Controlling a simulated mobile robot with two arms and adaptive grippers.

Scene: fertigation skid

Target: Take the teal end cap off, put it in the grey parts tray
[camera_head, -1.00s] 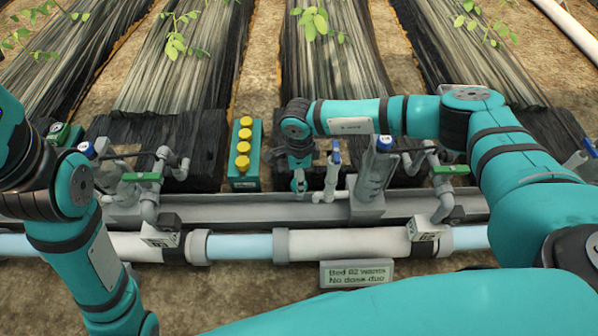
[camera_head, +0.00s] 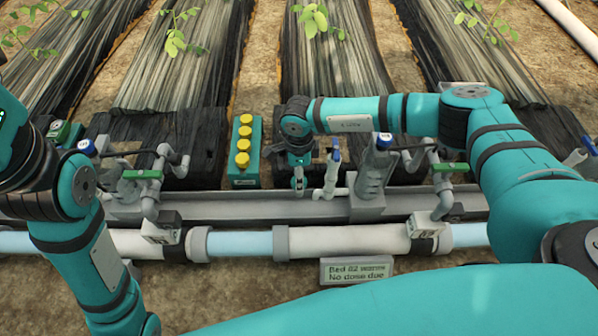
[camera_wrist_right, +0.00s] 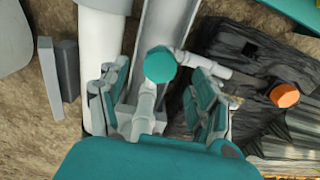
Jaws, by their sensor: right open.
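The teal end cap (camera_wrist_right: 160,64) shows in the right wrist view as a round disc on a pale pipe fitting (camera_wrist_right: 146,105). My right gripper (camera_wrist_right: 163,82) is open, with one finger on each side of the cap and fitting. Gaps show between the cap and both fingers. In the head view my right gripper (camera_head: 299,183) points down at the grey rail, left of a white fitting with a blue top (camera_head: 333,172); the cap cannot be made out there. My left gripper is out of view. I cannot make out the grey parts tray.
A teal box with yellow knobs (camera_head: 243,155) stands left of my right gripper. Valves with green handles (camera_head: 142,175) and blue caps flank the rail (camera_head: 250,208). A pipe (camera_head: 345,240) and a sign (camera_head: 355,271) lie in front. An orange cap (camera_wrist_right: 285,95) shows in the wrist view.

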